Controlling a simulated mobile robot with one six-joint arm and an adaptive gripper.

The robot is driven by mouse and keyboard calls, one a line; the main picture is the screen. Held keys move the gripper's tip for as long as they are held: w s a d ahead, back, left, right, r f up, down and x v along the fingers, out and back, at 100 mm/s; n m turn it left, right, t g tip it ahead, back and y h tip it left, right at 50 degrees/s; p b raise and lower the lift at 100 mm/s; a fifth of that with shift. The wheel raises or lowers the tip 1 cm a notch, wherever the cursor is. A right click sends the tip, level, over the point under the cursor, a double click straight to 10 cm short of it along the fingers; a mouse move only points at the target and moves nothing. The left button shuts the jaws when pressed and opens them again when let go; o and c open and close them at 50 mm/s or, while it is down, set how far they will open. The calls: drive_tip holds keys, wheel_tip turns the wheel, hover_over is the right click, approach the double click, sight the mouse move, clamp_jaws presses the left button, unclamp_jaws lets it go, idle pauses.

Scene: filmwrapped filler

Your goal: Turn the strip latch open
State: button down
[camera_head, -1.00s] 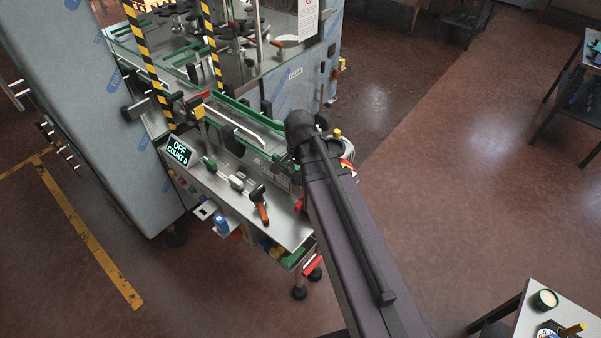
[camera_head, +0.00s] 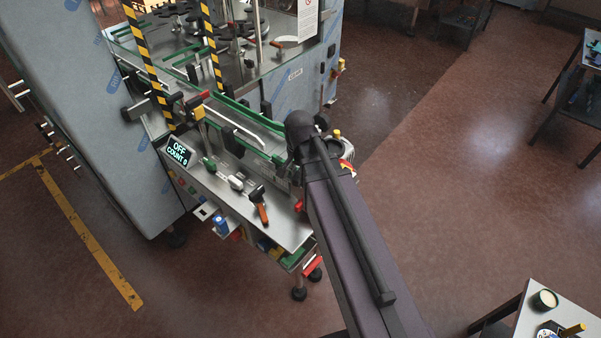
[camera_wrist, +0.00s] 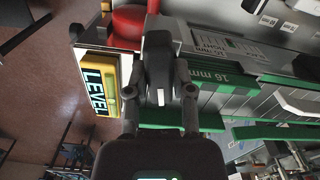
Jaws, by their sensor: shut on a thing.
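In the wrist view my gripper (camera_wrist: 160,92) has its two fingers closed on a dark grey, upright piece (camera_wrist: 158,62) with a small white face, which looks like the strip latch. It sits beside a rail labelled 16 mm (camera_wrist: 215,76). How far the latch is turned cannot be told. In the head view my arm hides the gripper and the latch, at the right end of the green-edged rails (camera_head: 245,112) of the machine.
A yellow-framed LEVEL gauge (camera_wrist: 97,88) is close left of the fingers, with a red part (camera_wrist: 128,24) above. The machine's panel (camera_head: 180,152) reads OFF, COUNT 0. Several handles, including an orange one (camera_head: 262,212), stand on its front shelf. Open floor (camera_head: 440,190) lies right.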

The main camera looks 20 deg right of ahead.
drive_tip(key=n, duration=0.8)
drive_tip(key=shift+d, duration=0.1)
drive_tip(key=shift+n, duration=0.9)
drive_tip(key=n, duration=0.5)
drive_tip(key=shift+n, duration=0.3)
drive_tip(key=shift+c, duration=2.4)
unclamp_jaws()
